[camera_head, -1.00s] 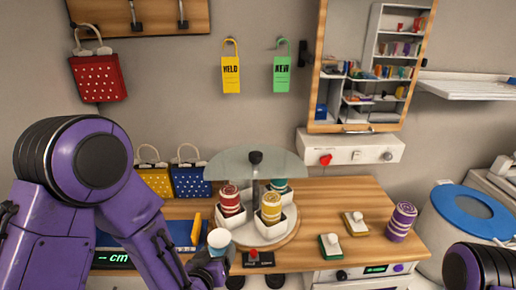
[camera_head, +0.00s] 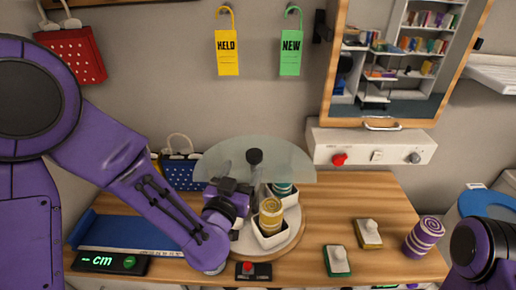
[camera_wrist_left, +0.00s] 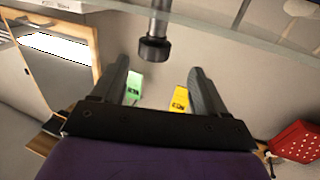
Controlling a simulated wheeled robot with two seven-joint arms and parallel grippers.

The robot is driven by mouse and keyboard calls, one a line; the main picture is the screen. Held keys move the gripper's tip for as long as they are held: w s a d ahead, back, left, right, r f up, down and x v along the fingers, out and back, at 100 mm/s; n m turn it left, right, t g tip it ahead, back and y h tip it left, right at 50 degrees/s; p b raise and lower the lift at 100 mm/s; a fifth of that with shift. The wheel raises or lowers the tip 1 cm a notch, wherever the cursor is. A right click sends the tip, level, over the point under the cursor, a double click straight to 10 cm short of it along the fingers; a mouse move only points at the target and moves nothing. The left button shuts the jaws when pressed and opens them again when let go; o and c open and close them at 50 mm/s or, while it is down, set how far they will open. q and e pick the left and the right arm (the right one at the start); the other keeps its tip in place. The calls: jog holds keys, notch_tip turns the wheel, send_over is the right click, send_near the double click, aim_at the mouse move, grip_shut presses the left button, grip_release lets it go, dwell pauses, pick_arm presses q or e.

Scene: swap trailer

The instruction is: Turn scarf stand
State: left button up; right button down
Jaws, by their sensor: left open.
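The scarf stand has a round wooden base (camera_head: 293,244), white cups, a central post with a black knob (camera_head: 254,156) and a clear round top (camera_head: 290,163). A yellow rolled scarf (camera_head: 270,215) sits in the front cup and a teal one (camera_head: 283,188) in a cup behind it. My left gripper (camera_head: 232,187) is at the stand's left side, under the clear top, and hides the cup there. In the left wrist view the gripper (camera_wrist_left: 158,85) is open with nothing between its fingers, and the black knob (camera_wrist_left: 154,50) shows beyond them. My right arm shows at the lower right; its gripper is out of frame.
A purple rolled scarf (camera_head: 423,236) stands at the table's right. A red-button box (camera_head: 252,271) is at the front edge. A blue bag (camera_head: 183,172) stands behind my arm.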

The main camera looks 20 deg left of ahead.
aim_at(257, 150)
pick_arm(q)
jog(key=w+b, duration=0.1)
jog(key=b, duration=0.4)
jog(key=shift+d+f, duration=0.25)
jog(key=shift+d, duration=0.1)
jog(key=shift+w+d+r+p, duration=0.1)
jog(key=shift+w+r+p, duration=0.45)
jog(key=shift+w+p, duration=0.35)
jog(key=w+p, duration=0.1)
jog(key=w, duration=0.4)
jog(key=shift+f, duration=0.1)
jog(key=shift+w+p, duration=0.35)
jog(key=shift+w, duration=0.3)
jog(key=shift+w+f, duration=0.1)
jog(key=shift+w, duration=0.05)
pick_arm(e)
jog(key=f, duration=0.3)
jog(key=shift+s, duration=0.4)
